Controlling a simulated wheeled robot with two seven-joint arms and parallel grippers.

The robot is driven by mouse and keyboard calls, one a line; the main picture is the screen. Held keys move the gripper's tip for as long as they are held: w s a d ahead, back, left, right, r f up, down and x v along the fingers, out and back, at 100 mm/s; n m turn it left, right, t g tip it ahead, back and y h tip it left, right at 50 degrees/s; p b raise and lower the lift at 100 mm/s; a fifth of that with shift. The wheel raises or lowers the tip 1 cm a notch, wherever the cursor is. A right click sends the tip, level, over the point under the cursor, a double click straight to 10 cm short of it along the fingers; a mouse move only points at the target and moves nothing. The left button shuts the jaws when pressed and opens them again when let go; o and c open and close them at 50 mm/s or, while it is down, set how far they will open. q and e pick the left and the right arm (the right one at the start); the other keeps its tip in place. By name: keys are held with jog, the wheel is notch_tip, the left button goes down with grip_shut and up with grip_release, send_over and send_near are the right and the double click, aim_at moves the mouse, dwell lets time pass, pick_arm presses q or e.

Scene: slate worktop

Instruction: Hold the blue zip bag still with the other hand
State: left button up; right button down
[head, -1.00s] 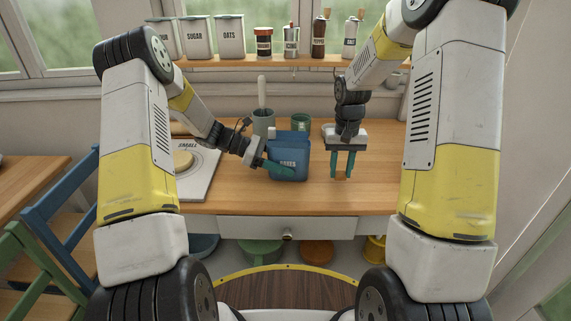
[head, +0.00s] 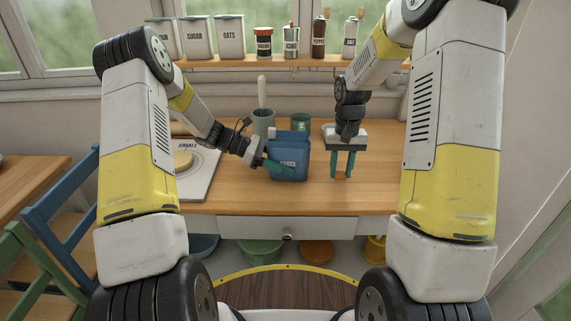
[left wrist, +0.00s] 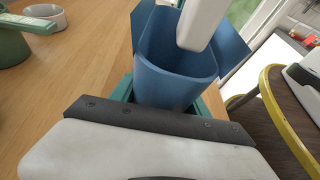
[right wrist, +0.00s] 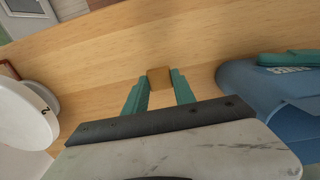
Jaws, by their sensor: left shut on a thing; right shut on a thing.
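The blue zip bag (head: 290,150) stands upright on the wooden worktop, its lettering partly hidden by a finger. My left gripper (head: 281,168) is shut on its side, one teal finger across its front. In the left wrist view the bag (left wrist: 175,85) has an open mouth between the teal fingers. A pale thing (left wrist: 201,22) shows at that mouth; I cannot tell whether it is inside or beyond. My right gripper (head: 342,172) points down just right of the bag, shut on a small brown block (right wrist: 159,78). The right wrist view also shows the bag (right wrist: 265,90), apart from those fingers.
A grey pot (head: 263,122) with a pale utensil and a green pot (head: 300,122) stand behind the bag. A pale board (head: 200,182) with a round yellowish thing lies at left. The worktop right of my right gripper is clear. A shelf of jars runs behind.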

jog(key=shift+r, duration=0.1)
dwell(0.5)
jog(key=w+a+r+n, duration=0.1)
jog(key=w+a+r, duration=0.5)
jog(key=r, duration=0.5)
jog(key=s+a+r+m, duration=0.1)
jog(key=s+a+r, duration=0.2)
jog(key=a+r, duration=0.35)
notch_tip(320, 180, down, 6)
jog(key=shift+w+a, duration=0.1)
jog(key=c, duration=0.9)
grip_release()
jog(key=shift+c, duration=0.2)
notch_tip(320, 180, up, 12)
